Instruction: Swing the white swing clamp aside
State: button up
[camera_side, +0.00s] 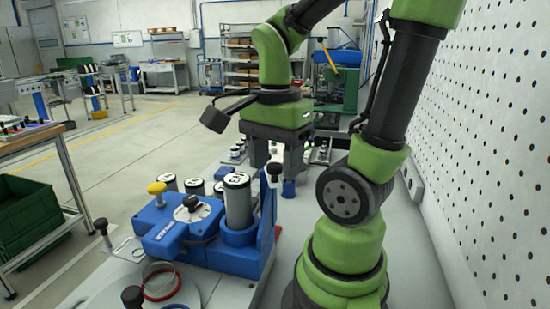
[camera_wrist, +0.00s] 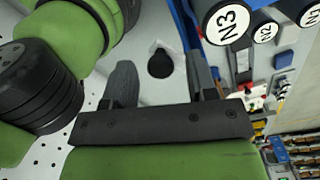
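My gripper (camera_side: 276,166) is open and empty, pointing down beside the right end of the blue fixture (camera_side: 228,255). A black ball knob (camera_side: 273,169) on a short stem stands at that end, close to the fingers. In the wrist view, the two fingers of my gripper (camera_wrist: 160,68) are apart, and the black knob (camera_wrist: 160,64) shows between them, with no finger visibly touching it. A small pale piece shows by the knob; I cannot tell if it is the white swing clamp. No white clamp arm can be made out clearly in the side view.
A white-topped cylinder (camera_side: 238,203) stands in the fixture; a cylinder marked N3 (camera_wrist: 228,22) shows in the wrist view. A pegboard wall (camera_side: 490,130) is at right.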

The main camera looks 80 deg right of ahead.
notch_tip(320, 180, up, 10)
dwell(0.7)
dwell(0.4)
jog(key=w+a+f+n+t+y, duration=0.2)
jog(key=a+n+t, duration=0.5)
jog(key=n, duration=1)
jog(key=shift+w+a+f+n, duration=0.3)
jog(key=shift+a+f+n, duration=0.1)
jog(key=shift+a+f, duration=0.4)
